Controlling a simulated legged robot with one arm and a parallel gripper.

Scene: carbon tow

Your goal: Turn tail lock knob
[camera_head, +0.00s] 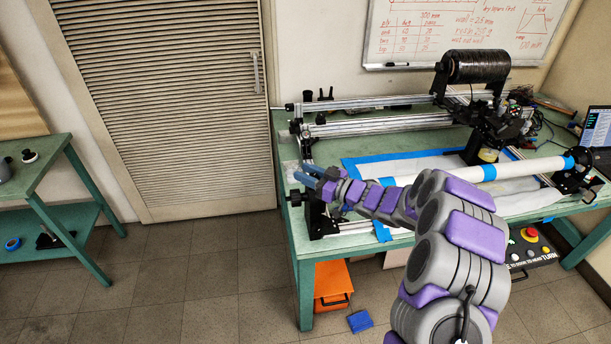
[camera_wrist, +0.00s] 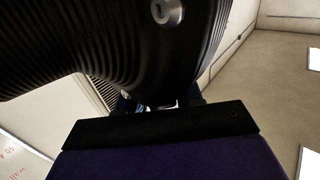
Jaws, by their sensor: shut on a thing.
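My gripper (camera_head: 308,176) is at the left end of the winding machine on the green bench, with its blue fingers at the tailstock (camera_head: 318,218). The fingers are shut on a small part there, taken to be the tail lock knob. That part is mostly hidden by the fingers, and its turn angle cannot be seen. A black round knob (camera_head: 295,198) sticks out to the left of the tailstock, just below the fingers. In the wrist view the blue fingertips (camera_wrist: 158,104) show only partly, beyond a dark bar and behind a large ribbed black shape (camera_wrist: 110,35).
The white mandrel tube (camera_head: 440,177) with blue tape runs right from the tailstock. Rails (camera_head: 375,122) and a carriage with a black tow spool (camera_head: 475,66) stand behind. An orange box (camera_head: 332,285) is under the bench. Floor to the left is clear.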

